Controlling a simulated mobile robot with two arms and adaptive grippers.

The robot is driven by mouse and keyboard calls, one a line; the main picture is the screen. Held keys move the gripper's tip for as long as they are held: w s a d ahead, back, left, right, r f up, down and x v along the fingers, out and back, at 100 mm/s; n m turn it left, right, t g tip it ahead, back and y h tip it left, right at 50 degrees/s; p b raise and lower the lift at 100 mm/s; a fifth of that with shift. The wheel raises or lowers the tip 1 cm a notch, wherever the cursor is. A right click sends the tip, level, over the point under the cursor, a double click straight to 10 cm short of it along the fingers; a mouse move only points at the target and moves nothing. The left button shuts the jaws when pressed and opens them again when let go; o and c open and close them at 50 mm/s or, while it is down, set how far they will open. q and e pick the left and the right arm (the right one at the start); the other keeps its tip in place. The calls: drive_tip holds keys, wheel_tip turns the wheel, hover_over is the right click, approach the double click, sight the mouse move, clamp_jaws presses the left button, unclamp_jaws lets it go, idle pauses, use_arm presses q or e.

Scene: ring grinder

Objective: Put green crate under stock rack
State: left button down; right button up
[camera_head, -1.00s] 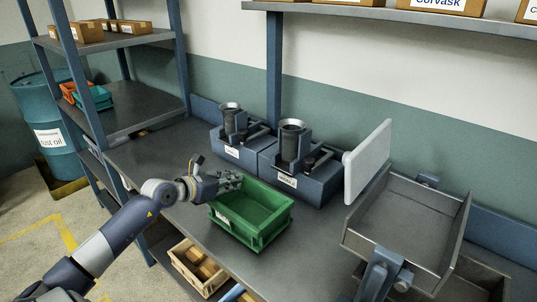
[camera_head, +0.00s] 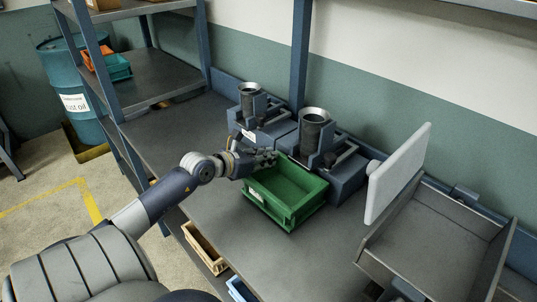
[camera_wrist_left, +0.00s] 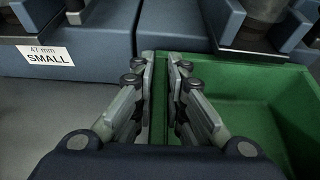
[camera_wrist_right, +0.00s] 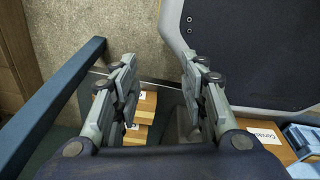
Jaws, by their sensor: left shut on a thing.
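The green crate (camera_head: 287,190) is on the grey workbench (camera_head: 225,215), in front of two blue ring machines. My left gripper (camera_head: 262,160) is at the crate's left end. In the left wrist view its fingers (camera_wrist_left: 167,75) are shut on the crate's green side wall (camera_wrist_left: 158,120); the crate's inside (camera_wrist_left: 240,115) looks empty. The rack (camera_head: 165,88) with blue posts and grey shelves stands at the left end of the bench. My right gripper (camera_wrist_right: 160,75) shows only in its wrist view, with its fingers apart and nothing between them.
Ring machines (camera_head: 312,130) stand close behind the crate. A tilted metal tray (camera_head: 440,230) and a pale panel (camera_head: 398,172) are to the right. Teal (camera_head: 118,68) and orange crates sit on the rack. Bare bench lies left of the crate. Boxes (camera_wrist_right: 142,108) lie below my right gripper.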

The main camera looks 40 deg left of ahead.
use_arm(q)
drive_tip(key=shift+s+d, duration=0.1)
drive_tip(key=c, duration=1.6)
unclamp_jaws()
drive_tip(key=shift+w+d+f, duration=0.15)
drive_tip(key=shift+w+d, duration=0.05)
drive_tip(key=shift+w, duration=0.1)
drive_tip(key=shift+c, duration=0.2)
drive_tip(key=shift+s+a, duration=0.1)
drive_tip(key=shift+r, duration=0.25)
drive_tip(key=shift+s, duration=0.35)
drive_tip(key=b+v, duration=0.1)
drive_tip(key=v, duration=0.8)
drive_tip(key=shift+s+r, duration=0.25)
drive_tip(key=shift+s, duration=0.1)
drive_tip(key=shift+v, duration=0.75)
use_arm(e)
drive_tip(key=shift+s+f+g, duration=0.15)
drive_tip(key=shift+s+f, duration=0.3)
drive_tip(key=shift+s, duration=0.25)
drive_tip(key=shift+s+f+g, duration=0.15)
drive_tip(key=shift+s+f, duration=0.3)
drive_tip(key=shift+s, duration=0.2)
drive_tip(key=shift+a, duration=0.15)
